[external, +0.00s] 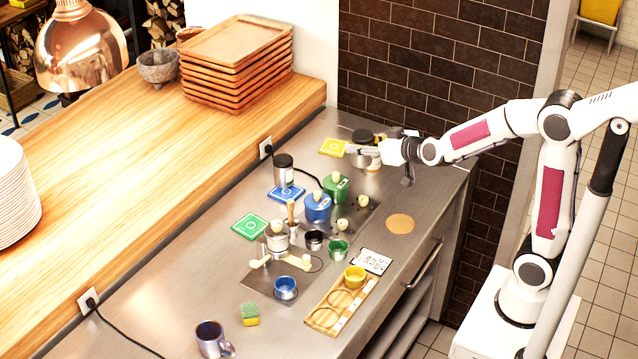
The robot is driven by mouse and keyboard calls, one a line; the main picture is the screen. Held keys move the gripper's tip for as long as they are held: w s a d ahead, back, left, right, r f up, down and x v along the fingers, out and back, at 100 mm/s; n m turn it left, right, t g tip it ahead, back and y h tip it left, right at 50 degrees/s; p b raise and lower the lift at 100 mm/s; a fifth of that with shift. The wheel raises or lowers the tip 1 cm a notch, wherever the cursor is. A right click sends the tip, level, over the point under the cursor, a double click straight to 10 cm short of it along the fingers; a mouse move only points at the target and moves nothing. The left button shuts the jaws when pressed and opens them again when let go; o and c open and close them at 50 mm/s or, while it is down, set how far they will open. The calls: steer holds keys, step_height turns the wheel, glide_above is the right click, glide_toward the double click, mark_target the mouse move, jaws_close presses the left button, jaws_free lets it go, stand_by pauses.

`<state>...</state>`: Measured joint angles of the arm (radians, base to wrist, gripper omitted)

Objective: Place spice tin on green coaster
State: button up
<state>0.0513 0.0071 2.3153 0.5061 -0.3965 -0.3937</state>
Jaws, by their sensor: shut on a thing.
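My gripper (358,151) is at the back right of the steel counter, just right of the yellow coaster. It is shut on a tin with a dark lid (362,135), partly hidden by the fingers; I cannot tell whether the tin touches the counter. A similar dark-lidded tin (283,171) stands upright behind the blue coaster (286,192). No label can be read on either tin. The green coaster (250,226) lies flat and bare on the counter, well to the left and front of my gripper.
Between gripper and green coaster stand a green canister (336,188) and a blue canister (317,207). Small cups, a pale-handled tool and a wooden rack (342,305) fill the middle. A sponge (250,315) and mug (212,340) stand in front. A raised wooden ledge borders the left.

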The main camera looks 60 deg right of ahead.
steer(key=s+a+f+n+y, duration=0.1)
steer(key=s+a+n+y, duration=0.15)
steer(key=a, duration=0.35)
steer(key=w+a+r+n+g+y, duration=0.1)
steer(key=w+a+n+y, duration=0.25)
steer(key=w, duration=0.95)
steer(key=w+a+r+n+g+y, duration=0.1)
steer(key=w+a+n+y, duration=0.3)
steer(key=w, duration=1)
steer(key=w+a+f+n+g+y, duration=0.1)
steer(key=a+f+n+g+y, duration=0.3)
steer(key=f, duration=0.4)
steer(key=shift+w+a+n+y, duration=0.15)
steer(key=shift+a+n+y, duration=0.25)
steer(key=shift+a+y, duration=0.15)
steer(key=shift+f, duration=2.45)
